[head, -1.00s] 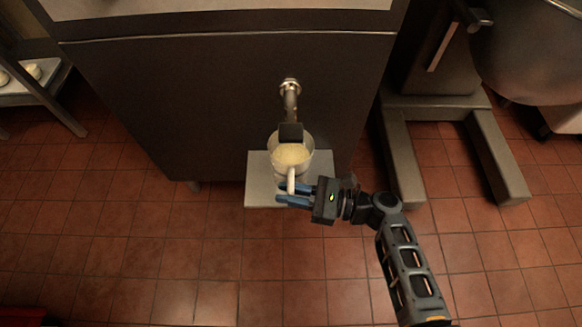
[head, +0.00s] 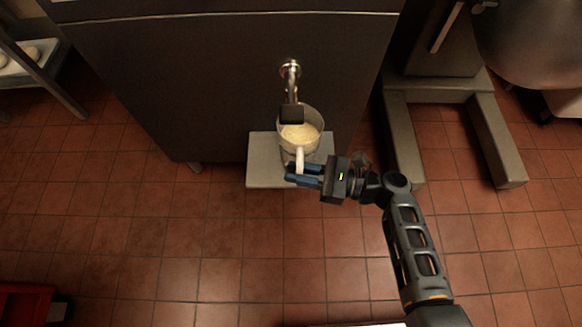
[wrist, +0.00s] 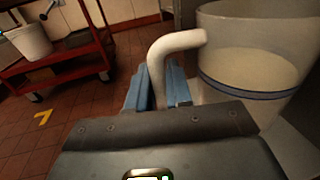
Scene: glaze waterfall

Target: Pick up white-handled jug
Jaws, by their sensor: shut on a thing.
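The white-handled jug (head: 311,120) is a clear vessel with pale, creamy contents, over the light grey stand (head: 263,178) and just below the tap (head: 291,72). Its white handle (head: 300,157) points toward me. My gripper (head: 296,175) reaches in from the right and is shut on the handle. In the wrist view the handle (wrist: 158,62) comes down between my blue fingers (wrist: 158,88), and the jug body (wrist: 262,80) with a dark band is to the right. The jug looks about upright. Its base is hidden, so I cannot tell whether it touches the stand.
The tap's dark outlet (head: 291,114) overlaps the jug's far rim. A dark cabinet (head: 200,80) stands behind. A mixer's grey legs (head: 497,150) are to the right. A red cart (wrist: 75,52) with a white bucket (wrist: 25,40) shows in the wrist view. The tiled floor in front is mostly clear.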

